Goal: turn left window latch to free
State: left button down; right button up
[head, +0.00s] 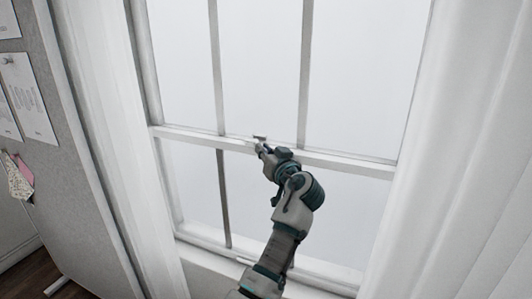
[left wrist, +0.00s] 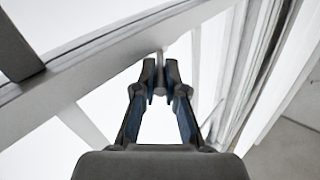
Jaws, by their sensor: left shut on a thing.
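The left window latch (head: 260,138) is a small dark piece on the white middle rail of the window. My left gripper (head: 262,149) is at this latch, and its arm reaches up from the bottom of the head view. In the left wrist view the latch (left wrist: 160,68) shows as a slim grey piece between the fingertips of the left gripper (left wrist: 160,85). The fingers are shut on it. The fingers partly hide the latch, and its exact turn is hard to tell. My right gripper is not in view.
The window's middle rail (head: 345,163) runs across behind the gripper, with glass panes and upright bars around it. A grey pinboard (head: 70,150) with papers stands at the left.

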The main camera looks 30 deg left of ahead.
pick_arm(q)
jog(key=shift+r, duration=0.25)
jog(key=c, duration=1.4)
grip_release()
jog(key=shift+w+f, duration=0.1)
jog(key=shift+o, duration=0.8)
jog(key=shift+w+f, duration=0.1)
jog(key=shift+f, duration=0.1)
jog(key=shift+d, duration=0.1)
jog(key=v, duration=0.7)
jog(key=shift+s+d, duration=0.25)
jog(key=shift+d, duration=0.05)
jog(key=shift+f, duration=0.1)
